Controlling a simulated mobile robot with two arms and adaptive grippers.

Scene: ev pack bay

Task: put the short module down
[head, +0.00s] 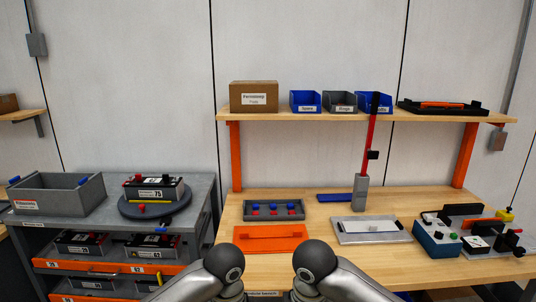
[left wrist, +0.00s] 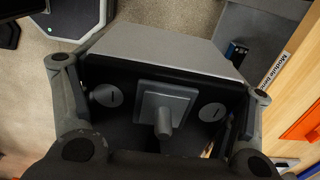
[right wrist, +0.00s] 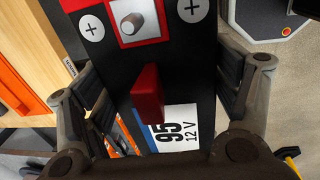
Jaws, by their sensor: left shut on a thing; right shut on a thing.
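My left gripper (left wrist: 158,85) is shut across a dark block end with a grey square plate, a grey post and two round discs with minus marks. My right gripper (right wrist: 155,88) is shut across a black module (right wrist: 180,75) with a red terminal plate, plus-marked discs, a red tab and a label reading 95, 12 V. The minus and plus ends look like one module held by both grippers, but no view shows it whole. The grippers and the held module are out of the head view; only my arm links show at its bottom edge.
On the left cart, a module labelled 75 (head: 153,191) sits on a turntable beside a grey bin (head: 60,195).

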